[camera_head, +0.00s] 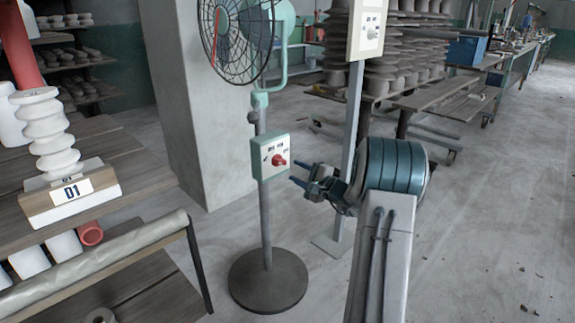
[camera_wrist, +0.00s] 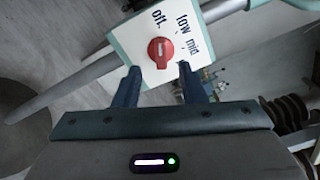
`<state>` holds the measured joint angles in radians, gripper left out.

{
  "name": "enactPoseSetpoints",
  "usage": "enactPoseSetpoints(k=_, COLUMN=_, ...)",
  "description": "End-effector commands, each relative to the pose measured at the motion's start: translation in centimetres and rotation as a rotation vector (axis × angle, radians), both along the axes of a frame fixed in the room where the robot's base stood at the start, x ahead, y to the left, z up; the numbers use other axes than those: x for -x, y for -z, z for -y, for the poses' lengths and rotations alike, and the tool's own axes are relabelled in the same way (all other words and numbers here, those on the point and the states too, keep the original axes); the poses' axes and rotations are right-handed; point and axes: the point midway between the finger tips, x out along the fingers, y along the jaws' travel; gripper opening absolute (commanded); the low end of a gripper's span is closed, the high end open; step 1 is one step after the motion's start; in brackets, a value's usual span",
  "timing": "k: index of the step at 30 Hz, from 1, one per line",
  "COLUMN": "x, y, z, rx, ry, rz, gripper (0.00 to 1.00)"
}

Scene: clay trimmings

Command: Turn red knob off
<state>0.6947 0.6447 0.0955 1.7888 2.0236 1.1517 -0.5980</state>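The red knob (camera_head: 278,160) sits on the front of a pale green and white control box (camera_head: 258,158) on the fan's pole. In the wrist view the red knob (camera_wrist: 160,50) lies just beyond the fingertips, roughly midway between them. The box's white face (camera_wrist: 135,42) reads "off", "low" and "mid" there; other marks are hidden or unclear. My gripper (camera_head: 294,172) points left at the box from its right side. In the wrist view my gripper (camera_wrist: 158,68) is open, with a clear gap between its two fingers and nothing held.
The standing fan (camera_head: 238,40) has a round dark base (camera_head: 268,282) on the floor. A second post (camera_head: 350,130) with a control box (camera_head: 368,30) stands behind my gripper. Wooden shelves (camera_head: 110,160) with clay pieces stand at left.

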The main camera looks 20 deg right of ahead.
Motion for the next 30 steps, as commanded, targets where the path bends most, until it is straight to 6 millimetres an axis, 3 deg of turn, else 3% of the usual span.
enactPoseSetpoints(k=6, x=4.4, y=-0.2, z=1.6, rx=0.000, ry=0.002, rz=-0.002, gripper=0.37)
enactPoseSetpoints(k=12, x=6.3, y=-0.1, z=2.3, rx=0.001, ry=0.000, rz=0.000, gripper=0.37)
enactPoseSetpoints(k=30, x=6.7, y=0.0, z=2.3, rx=0.001, ry=-0.003, rz=-0.001, gripper=0.37)
